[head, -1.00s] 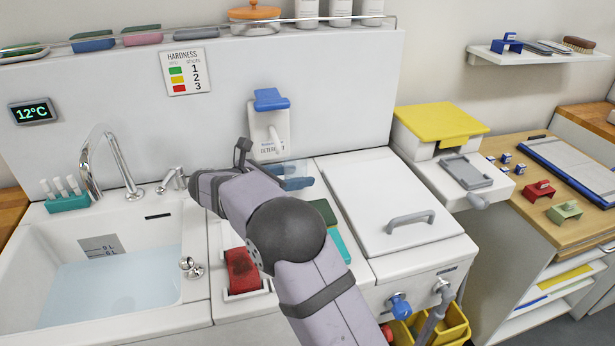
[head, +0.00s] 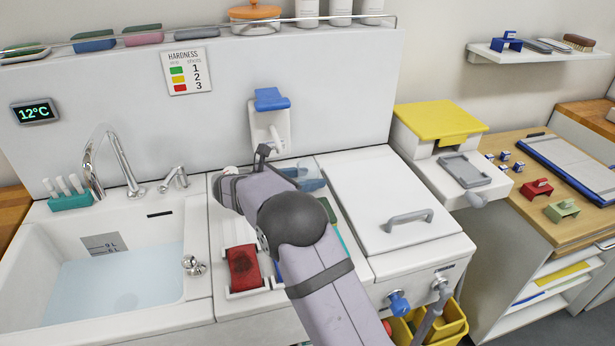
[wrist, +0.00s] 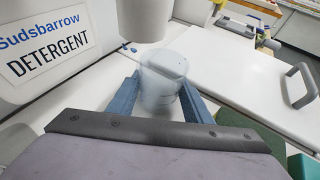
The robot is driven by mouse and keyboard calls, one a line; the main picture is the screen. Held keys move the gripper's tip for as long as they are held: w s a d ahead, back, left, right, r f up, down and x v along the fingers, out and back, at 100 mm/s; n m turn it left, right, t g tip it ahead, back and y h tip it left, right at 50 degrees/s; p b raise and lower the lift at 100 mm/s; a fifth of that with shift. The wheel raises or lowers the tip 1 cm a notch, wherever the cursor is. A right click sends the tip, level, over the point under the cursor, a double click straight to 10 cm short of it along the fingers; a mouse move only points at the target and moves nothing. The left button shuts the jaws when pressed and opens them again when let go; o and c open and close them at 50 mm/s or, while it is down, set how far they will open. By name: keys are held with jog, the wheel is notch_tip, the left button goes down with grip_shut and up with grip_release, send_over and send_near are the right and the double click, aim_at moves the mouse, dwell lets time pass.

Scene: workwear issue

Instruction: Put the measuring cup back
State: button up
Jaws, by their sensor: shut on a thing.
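The measuring cup (wrist: 163,68) is a small, clear, bluish tumbler. In the wrist view it stands between the two blue fingers of my gripper (wrist: 160,90), which is shut on it. In the head view my gripper (head: 305,178) shows only in part behind my arm, over the white counter right of the sink and below the detergent dispenser (head: 270,125). The dispenser has a blue lever and its label shows at the left of the wrist view (wrist: 45,55). I cannot tell whether the cup touches the counter or whether it holds liquid.
A sink with water (head: 120,285) lies left, with a curved tap (head: 115,160). A red sponge (head: 243,267) sits in a front tray. A white lid with a grey handle (head: 408,218) is right of my gripper. A yellow-topped box (head: 440,120) stands further right.

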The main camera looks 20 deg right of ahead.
jog(key=shift+f, duration=0.15)
jog(key=o, duration=1.2)
jog(key=shift+c, duration=0.2)
jog(key=shift+a+r, duration=0.1)
jog(key=shift+r, duration=0.15)
jog(key=b+v, duration=0.1)
jog(key=v, duration=1)
jog(key=shift+s+a+r+b, duration=0.1)
jog(key=shift+s+a+b, duration=0.15)
jog(key=shift+s+b, duration=0.1)
